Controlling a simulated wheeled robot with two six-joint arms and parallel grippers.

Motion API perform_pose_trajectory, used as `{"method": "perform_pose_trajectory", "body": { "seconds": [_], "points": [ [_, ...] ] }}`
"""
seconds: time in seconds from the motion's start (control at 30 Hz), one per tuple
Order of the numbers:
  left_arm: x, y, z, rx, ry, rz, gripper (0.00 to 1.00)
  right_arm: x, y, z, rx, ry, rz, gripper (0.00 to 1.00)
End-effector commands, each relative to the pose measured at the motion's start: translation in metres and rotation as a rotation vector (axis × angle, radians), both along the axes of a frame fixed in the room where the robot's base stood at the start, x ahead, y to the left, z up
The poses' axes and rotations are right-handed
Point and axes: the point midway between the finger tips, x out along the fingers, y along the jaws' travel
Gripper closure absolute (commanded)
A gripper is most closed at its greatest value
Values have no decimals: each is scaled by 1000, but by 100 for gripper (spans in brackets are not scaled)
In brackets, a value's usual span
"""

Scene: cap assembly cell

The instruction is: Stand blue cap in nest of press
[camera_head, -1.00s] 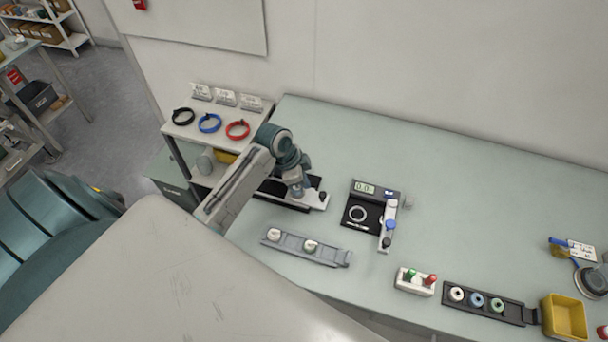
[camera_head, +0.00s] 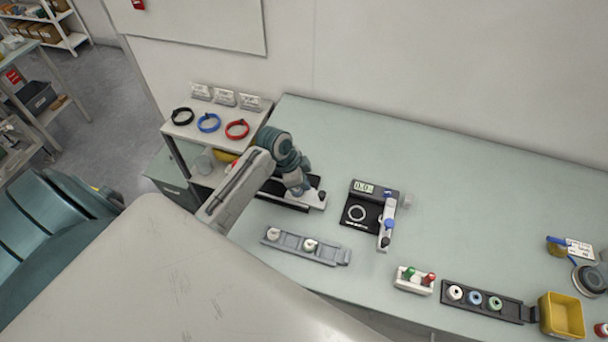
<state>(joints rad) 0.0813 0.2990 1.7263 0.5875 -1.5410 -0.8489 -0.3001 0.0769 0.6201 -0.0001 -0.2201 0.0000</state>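A dark tray (camera_head: 513,312) at the lower right holds several round pieces in a row, one of them with a blue middle, perhaps the blue cap (camera_head: 475,298). My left gripper (camera_head: 302,190) points down over a black fixture (camera_head: 313,203) with a dark knob, perhaps the press. My arm and gripper cover much of this fixture, so its nest and anything in it are hidden. The fingertips are too small and covered to show whether they are open or hold anything. My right gripper is not in view.
A device with a display (camera_head: 363,187) and blue knob stands right of the fixture. A grey rack (camera_head: 325,252) with two white pieces lies in front. A yellow bin (camera_head: 562,316) is at far right. Coloured rings lie on a shelf (camera_head: 213,136). The table's back middle is clear.

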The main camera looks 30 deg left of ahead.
Motion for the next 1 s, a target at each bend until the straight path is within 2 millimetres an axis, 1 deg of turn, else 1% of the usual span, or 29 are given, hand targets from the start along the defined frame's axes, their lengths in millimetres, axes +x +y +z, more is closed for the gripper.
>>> {"method": "perform_pose_trajectory", "body": {
  "seconds": [0.7,0.83,1.0],
  "points": [
    [0,0,-2,0,0,0,100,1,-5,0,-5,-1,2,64],
    [0,0,-2,0,0,0,74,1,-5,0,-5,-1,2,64],
    [0,0,-2,0,0,0,74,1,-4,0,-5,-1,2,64]
  ]
}}
